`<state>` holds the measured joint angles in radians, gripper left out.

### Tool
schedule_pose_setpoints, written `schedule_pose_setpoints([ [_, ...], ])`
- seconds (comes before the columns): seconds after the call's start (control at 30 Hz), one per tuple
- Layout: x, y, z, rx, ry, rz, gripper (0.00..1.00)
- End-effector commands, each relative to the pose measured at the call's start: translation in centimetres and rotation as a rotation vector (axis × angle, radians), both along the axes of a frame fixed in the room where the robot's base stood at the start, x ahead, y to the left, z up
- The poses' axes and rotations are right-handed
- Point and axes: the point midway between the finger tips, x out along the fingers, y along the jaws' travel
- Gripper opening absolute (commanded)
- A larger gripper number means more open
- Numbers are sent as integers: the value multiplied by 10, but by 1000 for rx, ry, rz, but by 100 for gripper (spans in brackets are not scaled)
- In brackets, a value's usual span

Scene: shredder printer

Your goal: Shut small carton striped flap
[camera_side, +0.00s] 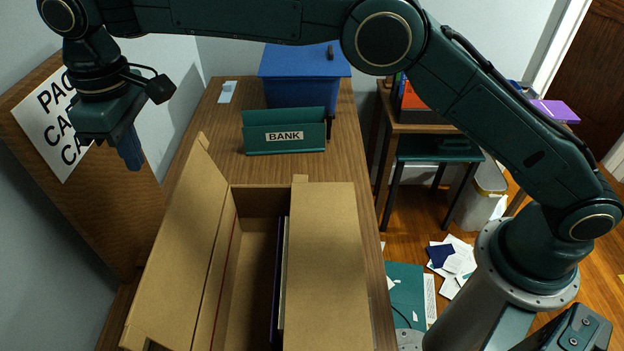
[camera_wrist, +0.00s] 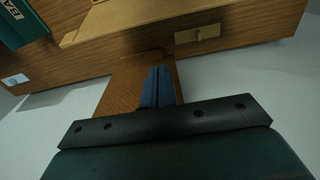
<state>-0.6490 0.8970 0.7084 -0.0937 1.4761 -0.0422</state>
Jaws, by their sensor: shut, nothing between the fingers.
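A brown cardboard carton (camera_side: 262,204) stands open on the wooden table. Its left flap (camera_side: 185,245) stands up and leans outward to the left. Its right flap (camera_side: 328,265) lies nearly flat over the right part of the opening. A thin red line runs along the inside left of the carton; I cannot tell which flap is the striped one. My gripper (camera_side: 131,150) is shut and empty, pointing down, in the air left of the table and above the left flap's far end, apart from it. Its blue fingers (camera_wrist: 157,88) are together in the wrist view. A cardboard edge (camera_wrist: 140,18) shows at the top there.
A dark panel-like item (camera_side: 280,270) stands inside the carton. A green BANK box (camera_side: 284,145) and a blue bin (camera_side: 304,78) stand behind it. A wooden board with a white sign (camera_side: 58,118) is at the left, near my gripper. Papers (camera_side: 455,262) lie on the floor at right.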

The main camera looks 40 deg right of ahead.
Motion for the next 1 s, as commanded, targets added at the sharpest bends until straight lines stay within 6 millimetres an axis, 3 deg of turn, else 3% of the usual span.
schedule_pose_setpoints([
  [0.47, 2, 2, -73, -4, 3, 1, 0],
  [1.0, -21, -20, -60, -4, 1, 0, 0],
])
